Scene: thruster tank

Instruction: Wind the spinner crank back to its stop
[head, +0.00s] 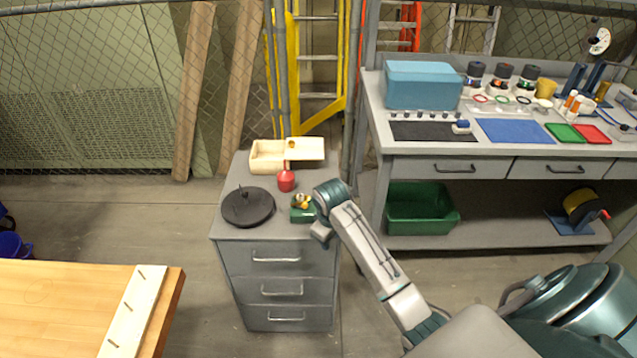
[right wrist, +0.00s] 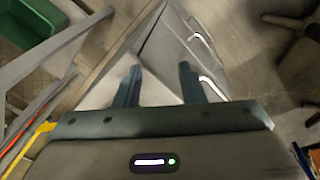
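I cannot tell for sure which object carries the spinner crank. A small green block with a yellow and dark top (head: 303,214) stands on the grey cabinet (head: 275,240), near its right edge. A black round disc with a small upright part (head: 248,208) lies at the left of the cabinet top. My right gripper (right wrist: 160,82) is open and empty; its two dark fingers are apart over the cabinet's edge. In the head view my right wrist is just right of the green block and its fingers are hard to make out. My left gripper is not in view.
A red bulb-shaped item (head: 286,182) and an open cream box (head: 268,158) stand behind on the cabinet. A workbench (head: 400,158) is at the right, with a green bin (head: 420,220) and a yellow reel with a red knob (head: 581,206) on its lower shelf. A wooden table (head: 60,305) is front left.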

